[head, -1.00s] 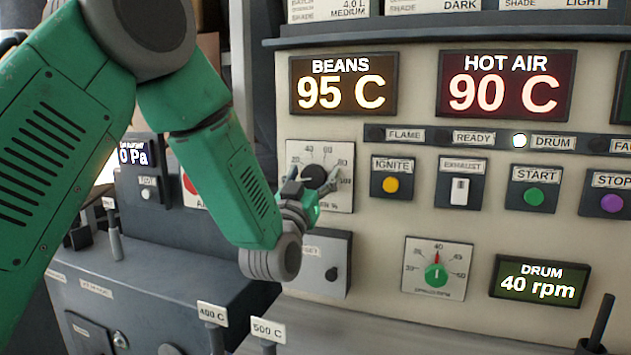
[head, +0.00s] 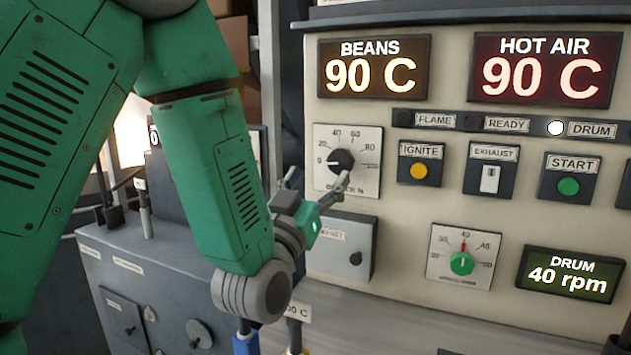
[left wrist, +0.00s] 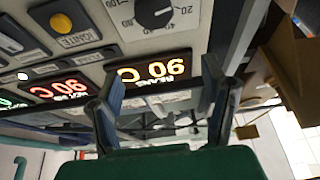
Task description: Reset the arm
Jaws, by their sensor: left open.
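My left arm comes in from the left in the head view. My left gripper (head: 310,188) is open and empty, in front of the control panel (head: 400,215). It is just below the black burner knob (head: 341,162), whose pointer is near 0, and apart from it as far as I can tell. In the left wrist view, the open fingers (left wrist: 163,75) stand wide apart with nothing between them. The knob also shows there, upside down, at the top (left wrist: 153,12). My right gripper is not in view.
The BEANS display (head: 372,68) and HOT AIR display (head: 546,68) both read 90 C. The panel also bears the ignite button (head: 419,171), exhaust switch (head: 489,179), start button (head: 568,186) and green drum knob (head: 462,263). A grey cabinet (head: 130,280) stands at lower left.

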